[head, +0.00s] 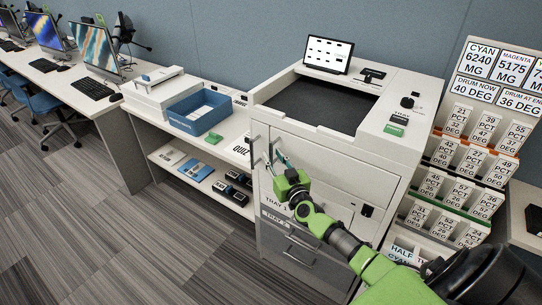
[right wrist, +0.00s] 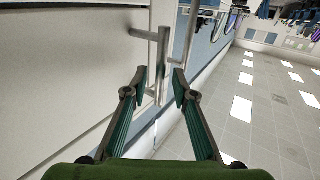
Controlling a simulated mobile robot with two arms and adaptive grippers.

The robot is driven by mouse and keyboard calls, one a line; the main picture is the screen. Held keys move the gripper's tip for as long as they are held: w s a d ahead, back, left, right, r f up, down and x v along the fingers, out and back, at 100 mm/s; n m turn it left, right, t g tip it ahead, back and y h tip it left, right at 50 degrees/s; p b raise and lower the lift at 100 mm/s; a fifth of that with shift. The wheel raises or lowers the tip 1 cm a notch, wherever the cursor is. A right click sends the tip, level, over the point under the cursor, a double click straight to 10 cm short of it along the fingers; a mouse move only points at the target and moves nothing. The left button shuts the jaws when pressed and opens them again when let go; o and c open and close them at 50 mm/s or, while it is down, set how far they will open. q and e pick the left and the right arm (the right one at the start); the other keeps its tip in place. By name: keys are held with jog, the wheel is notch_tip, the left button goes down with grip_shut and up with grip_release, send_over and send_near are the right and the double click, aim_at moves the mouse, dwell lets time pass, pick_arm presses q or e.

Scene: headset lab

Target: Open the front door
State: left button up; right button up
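The large white printer (head: 400,150) has a pale front door panel (head: 345,185) above its trays. Vertical bar handles stand out at its left front corner, one of them a grey bar handle (head: 254,152). My right gripper (head: 282,161) is up at these handles, partly hiding the door's left part. In the right wrist view a metal bar handle (right wrist: 163,60) on a post runs down between the two fingertips of my right gripper (right wrist: 159,80). The fingers are apart, with gaps visible beside the bar. The door looks shut. My left gripper is out of view.
Tray drawers (head: 290,245) lie below the door. A blue bin (head: 200,112) and a shelf of boxes stand left of the printer. A label rack (head: 470,150) stands close on the right. Carpeted floor (head: 130,240) is clear at front left.

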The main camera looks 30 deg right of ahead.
jog(key=shift+w+d, duration=0.2)
jog(key=shift+w, duration=0.95)
jog(key=shift+c, duration=0.3)
grip_shut()
